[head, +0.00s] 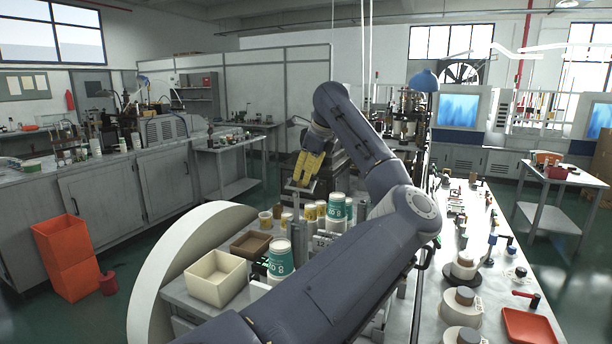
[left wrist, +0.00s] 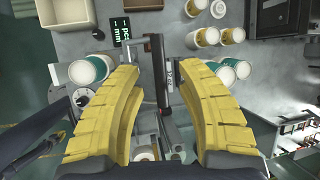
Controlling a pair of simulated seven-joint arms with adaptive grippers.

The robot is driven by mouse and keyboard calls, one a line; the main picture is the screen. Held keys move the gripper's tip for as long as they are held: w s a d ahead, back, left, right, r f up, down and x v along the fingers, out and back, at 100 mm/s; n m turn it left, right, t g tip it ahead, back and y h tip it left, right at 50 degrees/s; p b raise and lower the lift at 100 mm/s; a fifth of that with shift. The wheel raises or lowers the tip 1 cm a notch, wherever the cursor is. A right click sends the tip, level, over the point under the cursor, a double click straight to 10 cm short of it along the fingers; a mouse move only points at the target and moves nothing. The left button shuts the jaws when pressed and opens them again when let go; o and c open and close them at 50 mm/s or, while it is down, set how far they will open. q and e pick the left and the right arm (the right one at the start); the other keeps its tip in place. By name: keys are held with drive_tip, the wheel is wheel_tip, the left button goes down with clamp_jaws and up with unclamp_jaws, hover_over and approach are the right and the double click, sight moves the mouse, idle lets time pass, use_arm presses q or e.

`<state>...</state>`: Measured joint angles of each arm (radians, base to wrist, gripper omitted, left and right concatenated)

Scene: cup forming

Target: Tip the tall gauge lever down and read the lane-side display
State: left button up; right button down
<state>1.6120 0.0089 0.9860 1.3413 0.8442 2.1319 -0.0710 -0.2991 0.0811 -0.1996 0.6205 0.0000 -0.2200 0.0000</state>
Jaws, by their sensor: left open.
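My left gripper (head: 304,180) hangs above the cup bench, pointing down, with its arm crossing the middle of the head view. In the left wrist view its yellow fingers (left wrist: 160,75) are spread wide. A dark upright bar (left wrist: 157,72), apparently the gauge lever, shows between them with clear space on each side; no contact is visible. A small plate with markings (left wrist: 169,72) is beside the bar. A small display with green digits (left wrist: 120,28) lies up and left of the bar in the left wrist view. My right gripper is not in view.
Green-and-white cups (head: 280,260) stand near the gauge, with yellow-banded cups (head: 265,219) behind. A cream bin (head: 216,279) and a brown tray (head: 250,244) sit left. A long bench (head: 480,240) at right holds several small fixtures and a red tray (head: 528,327).

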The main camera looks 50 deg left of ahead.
use_arm(q)
drive_tip(key=shift+a+f, duration=0.1)
drive_tip(key=shift+f, duration=0.2)
drive_tip(key=shift+c, duration=0.4)
clamp_jaws()
